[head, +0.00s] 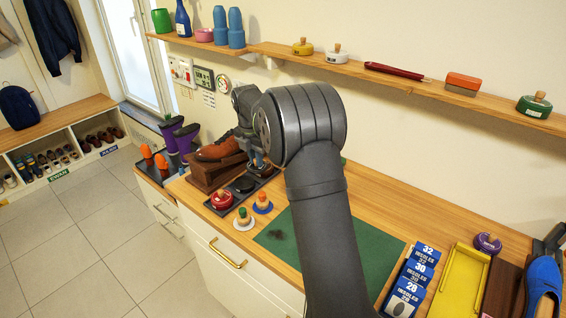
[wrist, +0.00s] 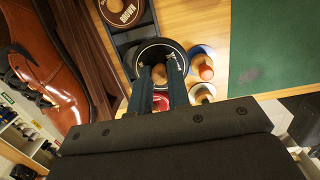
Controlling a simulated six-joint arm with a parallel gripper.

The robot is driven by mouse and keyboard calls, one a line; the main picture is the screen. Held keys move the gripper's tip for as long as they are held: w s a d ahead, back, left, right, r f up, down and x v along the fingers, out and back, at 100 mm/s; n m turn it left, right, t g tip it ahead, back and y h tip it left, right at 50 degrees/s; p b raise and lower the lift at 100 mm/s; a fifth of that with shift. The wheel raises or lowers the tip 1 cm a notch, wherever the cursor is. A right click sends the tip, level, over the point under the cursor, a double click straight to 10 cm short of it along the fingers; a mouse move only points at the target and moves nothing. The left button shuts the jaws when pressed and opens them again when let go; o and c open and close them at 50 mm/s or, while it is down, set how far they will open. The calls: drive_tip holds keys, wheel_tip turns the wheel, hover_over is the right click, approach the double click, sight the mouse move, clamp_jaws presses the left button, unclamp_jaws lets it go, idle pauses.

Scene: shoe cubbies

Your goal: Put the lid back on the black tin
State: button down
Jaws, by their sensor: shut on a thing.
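My gripper (wrist: 162,90) is shut on the wooden knob (wrist: 160,74) of a black, round lid (wrist: 176,50) with pale lettering. In the head view my gripper (head: 258,162) is over the far part of the dark tray (head: 218,210). The black tin (head: 245,185) shows as a dark round shape in the tray's middle. In the wrist view the lid covers that middle place, and I cannot tell how far apart lid and tin are.
A red tin (head: 221,200) is at the tray's near end and a brown-labelled one (wrist: 124,12) at the other. Two knobbed discs, blue (head: 262,207) and white (head: 243,224), stand beside the tray. A brown shoe (head: 220,150) on a wooden stand is close behind. The green mat (head: 375,235) is largely clear.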

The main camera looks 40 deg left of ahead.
drive_tip(key=shift+s+a+f+n, duration=0.35)
drive_tip(key=shift+a+f+n, duration=0.3)
drive_tip(key=shift+f, duration=0.5)
drive_tip(key=shift+s+a+f+n, duration=0.45)
drive_tip(key=shift+a+f, duration=0.35)
drive_tip(key=shift+f, duration=0.3)
drive_tip(key=shift+s+a+f+n, duration=0.3)
drive_tip(key=shift+a+f+n, duration=0.4)
drive_tip(key=shift+f, duration=0.45)
drive_tip(key=shift+f, duration=0.2)
drive_tip(key=c, duration=0.8)
unclamp_jaws()
wheel_tip(320, 180, up, 7)
idle(0.5)
drive_tip(key=shift+c, duration=0.2)
